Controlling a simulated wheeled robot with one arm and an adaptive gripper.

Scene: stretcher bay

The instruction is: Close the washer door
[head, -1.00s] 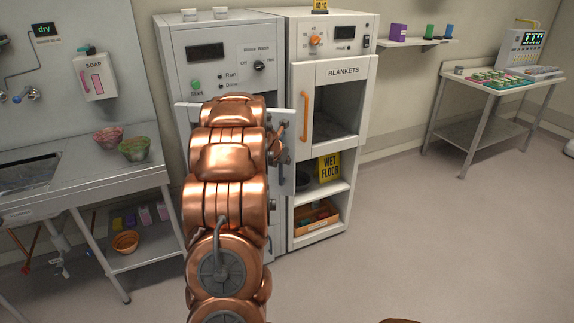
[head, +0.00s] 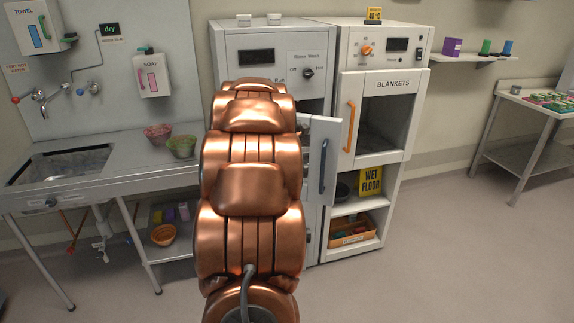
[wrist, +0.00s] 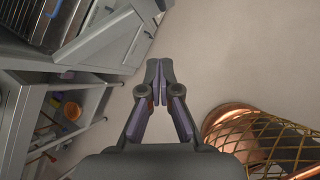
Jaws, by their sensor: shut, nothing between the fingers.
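The washer (head: 257,36) is the white machine left of the blankets cabinet in the head view. Its white door (head: 318,130), with a dark blue upright handle (head: 323,166), shows to the right of my copper arm and stands out from the front, ajar. My arm hides the rest of the door and the washer's opening. My gripper is hidden behind the arm in the head view.
The blankets cabinet (head: 408,67) with an orange handle stands right of the washer, close to the door's free edge. A metal sink counter (head: 105,173) stands to the left, with an orange bowl (head: 163,235) on its lower shelf. Floor at the right is clear.

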